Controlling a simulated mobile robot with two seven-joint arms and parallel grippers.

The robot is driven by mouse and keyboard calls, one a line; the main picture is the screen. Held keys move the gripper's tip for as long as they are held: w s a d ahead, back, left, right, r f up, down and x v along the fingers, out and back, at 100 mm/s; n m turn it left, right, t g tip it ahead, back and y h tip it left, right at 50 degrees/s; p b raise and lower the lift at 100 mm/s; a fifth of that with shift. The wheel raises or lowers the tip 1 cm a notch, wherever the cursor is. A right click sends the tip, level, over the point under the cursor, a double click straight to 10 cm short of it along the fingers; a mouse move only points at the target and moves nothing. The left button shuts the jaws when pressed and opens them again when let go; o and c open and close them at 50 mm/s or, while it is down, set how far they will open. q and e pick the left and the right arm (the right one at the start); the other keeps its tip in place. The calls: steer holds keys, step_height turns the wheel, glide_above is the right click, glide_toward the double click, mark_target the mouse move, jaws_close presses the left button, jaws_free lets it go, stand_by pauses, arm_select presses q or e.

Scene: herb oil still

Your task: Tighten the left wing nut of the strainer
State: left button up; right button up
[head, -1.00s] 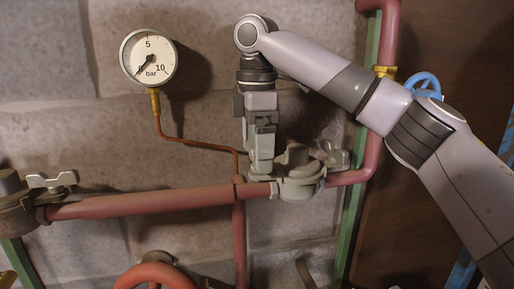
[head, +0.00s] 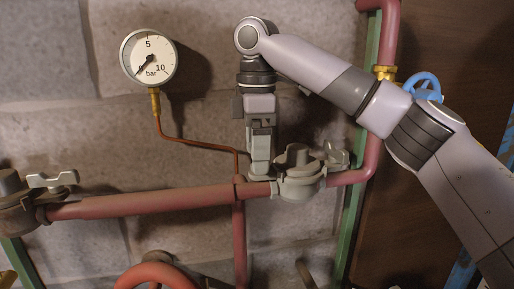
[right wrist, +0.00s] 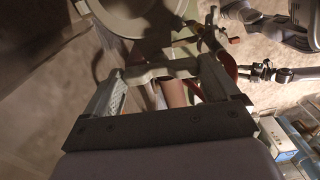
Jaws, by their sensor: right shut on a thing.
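The strainer (head: 300,180) is a grey cast fitting with a round cap, set in the red pipe. Its right wing nut (head: 336,155) stands clear on the right side. My right gripper (head: 260,172) points straight down at the strainer's left side and hides the left wing nut in the head view. In the right wrist view, the grey left wing nut (right wrist: 160,73) spans between the two fingers of my right gripper (right wrist: 165,80), which is shut on it. The strainer's round body (right wrist: 127,12) shows beyond it. My left gripper is not in the head view.
A pressure gauge (head: 148,58) hangs on the wall, with a thin copper tube (head: 190,141) running down to the pipe. Another fitting with a wing nut (head: 52,180) is at the far left. A red handwheel (head: 158,274) is below. A green post (head: 347,225) stands right of the strainer.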

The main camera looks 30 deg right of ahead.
steer(key=m, duration=0.8)
steer(key=shift+m, duration=0.4)
steer(key=m, duration=0.4)
steer(key=shift+m, duration=2.1)
steer(key=o, duration=0.8)
steer(key=shift+r, duration=0.15)
